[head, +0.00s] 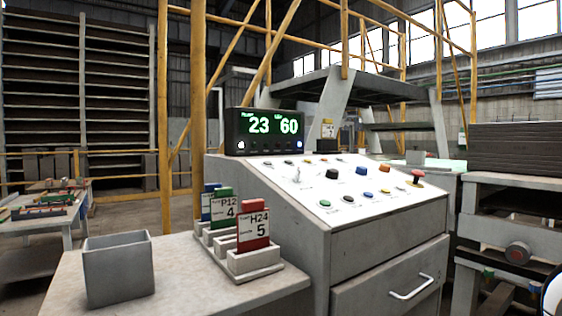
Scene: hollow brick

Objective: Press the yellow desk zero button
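The sloped white panel (312,186) of a grey control desk stands right of centre in the head view. A small yellow button (385,191) sits in its front row, between a blue button (369,194) and an orange one at the right. A red mushroom button (417,177) on a yellowish base is at the panel's right end. The button labels are too small to read. My gripper is not in view. A white and black rounded part, cut off at the lower right corner, may be part of my arm.
A black display (264,131) reading 23 and 60 stands behind the panel. A rack of coloured cards (240,258) and an empty grey bin (118,268) stand on the side table at front left. A drawer handle (411,287) sticks out below the panel.

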